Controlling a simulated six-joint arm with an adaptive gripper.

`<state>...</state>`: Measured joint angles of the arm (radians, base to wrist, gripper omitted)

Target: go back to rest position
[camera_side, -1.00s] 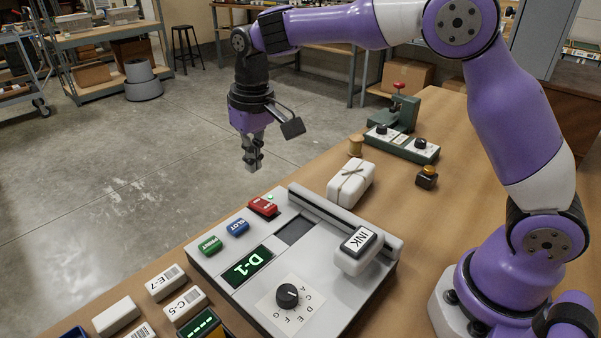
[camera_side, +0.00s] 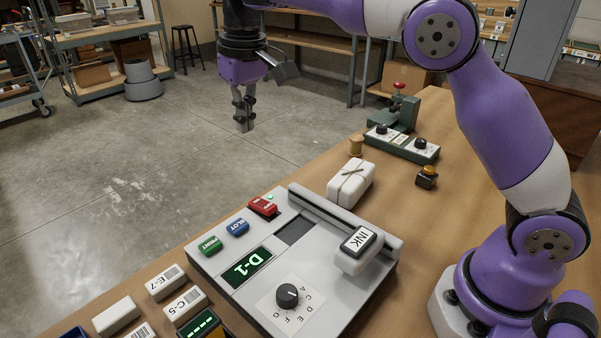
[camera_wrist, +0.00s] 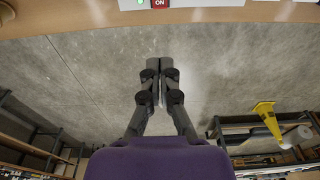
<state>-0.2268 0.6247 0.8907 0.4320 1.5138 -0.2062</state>
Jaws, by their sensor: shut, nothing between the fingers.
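My gripper (camera_side: 243,127) hangs high over the grey floor, beyond the table's far edge, in the side view. Its fingers point down and are shut with nothing between them. In the wrist view the shut fingertips (camera_wrist: 160,64) show against bare floor. The nearest device on the table is a light grey console (camera_side: 238,268), well below and apart from the gripper.
The wooden table (camera_side: 440,213) also holds a white tied parcel (camera_side: 350,184), a green device (camera_side: 403,125), a small yellow-topped button box (camera_side: 427,177) and labelled white blocks (camera_side: 167,282). A yellow floor sign (camera_wrist: 267,117) shows in the wrist view. The air around my gripper is clear.

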